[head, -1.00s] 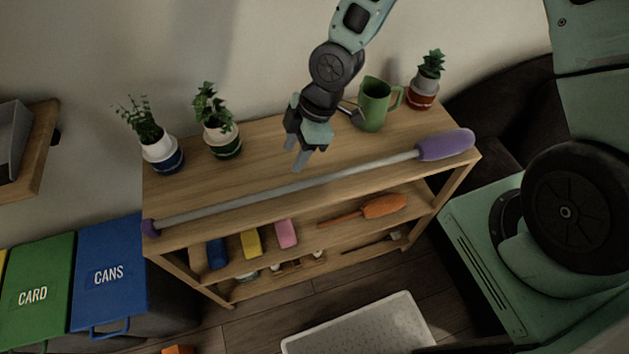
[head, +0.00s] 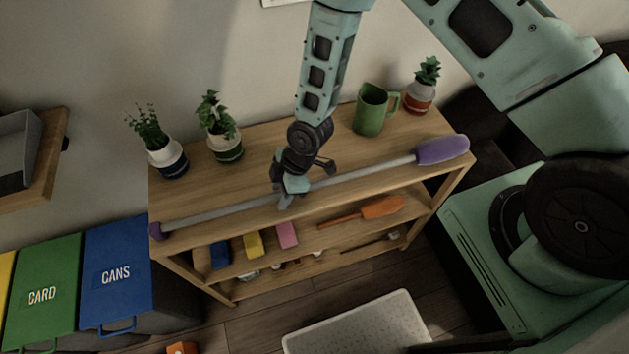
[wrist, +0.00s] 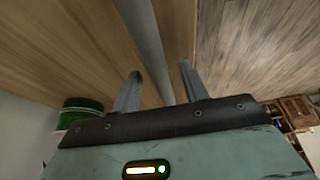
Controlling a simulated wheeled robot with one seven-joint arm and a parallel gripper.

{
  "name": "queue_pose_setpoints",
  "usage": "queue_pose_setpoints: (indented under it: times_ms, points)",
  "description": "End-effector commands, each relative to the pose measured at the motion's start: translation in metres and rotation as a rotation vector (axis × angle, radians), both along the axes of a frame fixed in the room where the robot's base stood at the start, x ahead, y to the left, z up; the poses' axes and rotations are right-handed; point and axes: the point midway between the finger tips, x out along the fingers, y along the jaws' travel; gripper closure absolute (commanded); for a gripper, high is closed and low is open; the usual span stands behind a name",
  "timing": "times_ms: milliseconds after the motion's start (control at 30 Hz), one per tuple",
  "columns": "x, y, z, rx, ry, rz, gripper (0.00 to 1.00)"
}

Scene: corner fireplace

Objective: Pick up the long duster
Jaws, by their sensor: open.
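The long duster (head: 362,173) lies across the top of the wooden shelf unit, along its front edge. It has a grey pole, a purple head (head: 442,150) at the right end and a purple cap at the left end. My gripper (head: 284,199) is at the middle of the pole. In the wrist view the pole (wrist: 147,40) runs between the two open fingers (wrist: 158,88), with a gap on both sides. The fingers are not closed on it. In the head view my gripper hides a short part of the pole.
Potted plants (head: 168,158) stand at the back left of the shelf top. A green mug (head: 369,112) and another potted plant (head: 420,97) stand at the back right. Bins (head: 115,270) stand at left.

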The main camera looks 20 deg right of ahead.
Motion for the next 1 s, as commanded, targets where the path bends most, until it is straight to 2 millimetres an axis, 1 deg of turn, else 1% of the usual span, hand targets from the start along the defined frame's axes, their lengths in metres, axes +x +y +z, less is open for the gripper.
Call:
queue_pose_setpoints:
  times_ms: [100,333,367,400,467,500,867,1000]
  points:
    - [-0.0004,0.0027,-0.0059,0.0,0.0,0.001,0.55]
    - [0.0002,0.003,-0.0072,0.0,-0.001,0.001,0.55]
    - [0.0001,0.003,-0.0072,0.0,-0.001,0.001,0.61]
    - [0.0001,0.0029,-0.0071,0.0,-0.001,0.001,0.72]
    - [0.0001,0.0029,-0.0072,0.0,-0.001,0.001,0.89]
    - [0.0001,0.0028,-0.0071,0.0,-0.001,0.001,1.0]
    - [0.0004,0.0029,-0.0055,0.001,-0.001,0.001,1.0]
    - [0.0014,0.003,0.0016,0.001,-0.003,-0.001,1.0]
